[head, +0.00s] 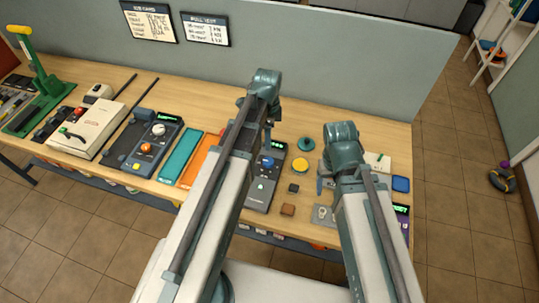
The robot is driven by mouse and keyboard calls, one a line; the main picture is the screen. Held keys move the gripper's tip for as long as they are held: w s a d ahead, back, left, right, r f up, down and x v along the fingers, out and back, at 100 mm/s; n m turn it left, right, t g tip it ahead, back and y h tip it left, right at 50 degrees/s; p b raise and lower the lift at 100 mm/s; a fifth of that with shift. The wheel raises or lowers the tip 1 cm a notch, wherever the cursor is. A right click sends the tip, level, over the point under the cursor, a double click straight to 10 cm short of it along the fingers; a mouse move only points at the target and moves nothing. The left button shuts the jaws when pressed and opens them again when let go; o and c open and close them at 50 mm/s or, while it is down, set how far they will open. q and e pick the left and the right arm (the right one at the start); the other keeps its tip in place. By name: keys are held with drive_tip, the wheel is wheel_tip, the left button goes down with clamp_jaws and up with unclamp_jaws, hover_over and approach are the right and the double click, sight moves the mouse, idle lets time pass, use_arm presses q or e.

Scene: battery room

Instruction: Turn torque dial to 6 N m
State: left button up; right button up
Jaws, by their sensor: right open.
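A dark grey device (263,187) with a green-lit display and a blue knob (267,162) lies on the bench, partly covered by my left arm. Another dark device (152,143) further left has a green display, a white dial (158,130) and an orange knob (146,148). I cannot read which is the torque dial or its setting. My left gripper (268,138) hangs just above the blue-knob device; its fingers are mostly hidden. My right gripper (321,184) is open, low over the bench to the right of that device, partly hidden by its own wrist.
Teal (181,157) and orange (201,160) trays lie left of my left arm. A yellow disc (300,165), green round part (306,144) and brown block (288,209) lie between my arms. A blue box (401,184) is at right. A grey partition (330,77) closes the back.

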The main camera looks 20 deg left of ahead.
sight(268, 161)
use_arm(q)
drive_tip(key=shift+f, duration=0.15)
use_arm(e)
drive_tip(key=shift+f, duration=0.15)
use_arm(q)
wheel_tip(268, 161, down, 14)
drive_tip(key=b, duration=1.3)
drive_tip(key=shift+r+b, duration=0.2)
drive_tip(key=shift+b, duration=0.2)
use_arm(e)
wheel_tip(268, 161, down, 14)
drive_tip(key=shift+r, duration=0.2)
use_arm(q)
drive_tip(key=shift+c, duration=0.2)
use_arm(e)
drive_tip(key=shift+r, duration=0.1)
use_arm(q)
clamp_jaws()
